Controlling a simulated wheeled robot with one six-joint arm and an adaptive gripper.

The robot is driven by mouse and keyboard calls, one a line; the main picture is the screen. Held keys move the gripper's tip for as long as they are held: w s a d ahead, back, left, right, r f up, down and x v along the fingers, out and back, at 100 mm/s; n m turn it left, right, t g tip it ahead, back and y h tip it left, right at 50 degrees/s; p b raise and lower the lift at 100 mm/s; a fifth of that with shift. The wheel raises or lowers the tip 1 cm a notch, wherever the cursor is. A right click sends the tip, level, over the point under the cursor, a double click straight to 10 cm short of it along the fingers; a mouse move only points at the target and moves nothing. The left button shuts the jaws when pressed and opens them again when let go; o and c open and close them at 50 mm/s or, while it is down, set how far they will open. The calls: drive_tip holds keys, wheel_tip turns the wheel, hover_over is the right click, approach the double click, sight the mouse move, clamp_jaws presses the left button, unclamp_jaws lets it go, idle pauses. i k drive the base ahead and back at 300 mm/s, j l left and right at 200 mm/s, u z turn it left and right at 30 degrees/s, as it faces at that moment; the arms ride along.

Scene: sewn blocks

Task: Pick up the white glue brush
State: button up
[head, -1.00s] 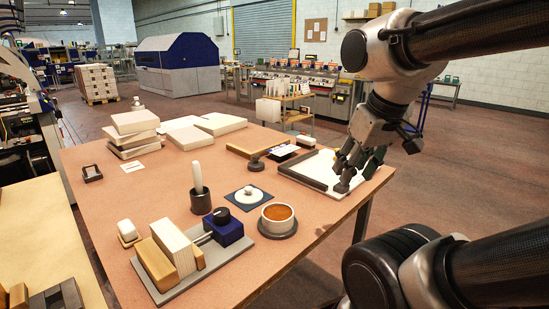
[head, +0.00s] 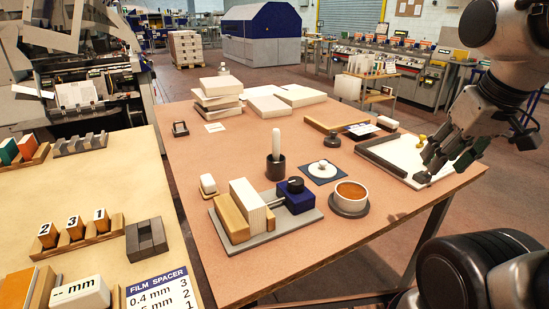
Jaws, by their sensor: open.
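A white upright handle (head: 276,144), which looks like the glue brush, stands in a dark round cup (head: 275,167) in the middle of the brown table. Its lower end is hidden in the cup. A white pot of orange-brown glue (head: 351,192) sits on a dark round base to its right and nearer. My gripper (head: 432,170) is open, far to the right of the brush, low over a white sheet in a dark-edged frame. I cannot tell whether its fingertips touch the sheet.
A grey board (head: 290,222) with wooden blocks and a navy block lies in front of the cup. A blue mat (head: 318,179) with a white knobbed piece is between cup and pot. White block stacks (head: 218,97) stand behind. A beige bench (head: 75,205) is at left.

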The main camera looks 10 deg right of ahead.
sight(276, 133)
drive_tip(key=i+l+u, duration=0.15)
drive_tip(key=l+u, duration=0.25)
drive_tip(key=i+l+u, duration=0.15)
drive_tip(key=u, duration=0.2)
drive_tip(key=l, duration=0.1)
